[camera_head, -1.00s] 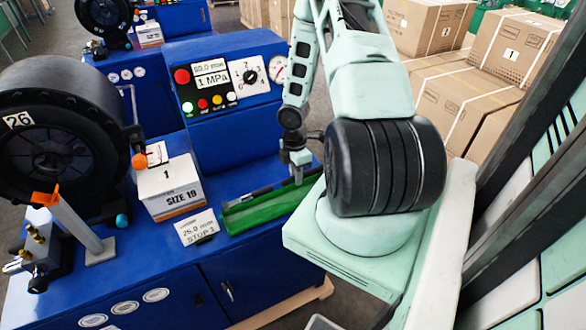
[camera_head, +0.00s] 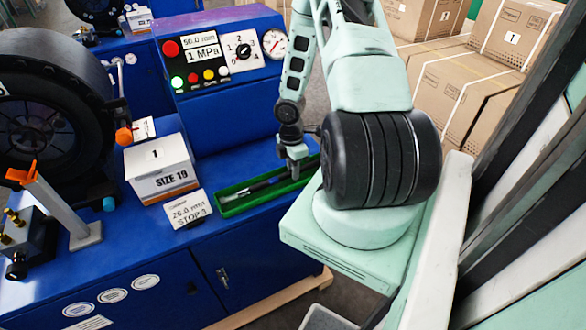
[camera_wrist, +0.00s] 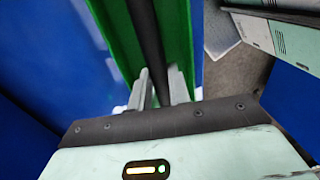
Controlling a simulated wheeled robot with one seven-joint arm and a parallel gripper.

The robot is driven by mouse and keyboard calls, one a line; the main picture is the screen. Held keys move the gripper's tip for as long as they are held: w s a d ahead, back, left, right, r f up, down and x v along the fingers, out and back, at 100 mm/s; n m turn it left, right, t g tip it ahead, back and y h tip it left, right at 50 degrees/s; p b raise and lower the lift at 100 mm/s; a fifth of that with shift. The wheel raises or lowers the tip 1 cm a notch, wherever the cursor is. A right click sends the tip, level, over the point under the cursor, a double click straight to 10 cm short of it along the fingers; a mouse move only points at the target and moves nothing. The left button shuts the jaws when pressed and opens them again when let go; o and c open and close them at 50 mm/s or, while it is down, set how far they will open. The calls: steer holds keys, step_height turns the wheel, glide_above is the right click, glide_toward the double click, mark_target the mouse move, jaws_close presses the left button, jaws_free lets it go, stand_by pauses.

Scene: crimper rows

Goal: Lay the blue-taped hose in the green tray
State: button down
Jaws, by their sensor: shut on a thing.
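The green tray (camera_head: 258,201) lies on the blue bench top, long and narrow, its right end partly behind my arm. The dark hose (camera_head: 262,184) lies lengthwise within the tray's walls, with a greyish fitting at its left end. I cannot make out blue tape on it. My gripper (camera_head: 295,174) is over the right half of the tray, pointing down, shut on the hose. In the wrist view the black hose (camera_wrist: 147,35) runs between my two fingers, with the green tray (camera_wrist: 113,35) on both sides. Whether it rests on the tray floor is unclear.
The control panel (camera_head: 222,58) rises behind. A large black crimper (camera_head: 45,120) is at left. Cartons (camera_head: 450,85) are at back right.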

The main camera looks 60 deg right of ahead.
steer(key=shift+f+b, duration=0.35)
steer(key=shift+f, duration=0.05)
steer(key=c, duration=1.2)
jaws_free()
steer(key=shift+c, duration=0.2)
steer(key=shift+r, duration=0.1)
steer(key=shift+r+p, duration=3)
steer(key=shift+p, duration=0.15)
steer(key=shift+f, duration=0.1)
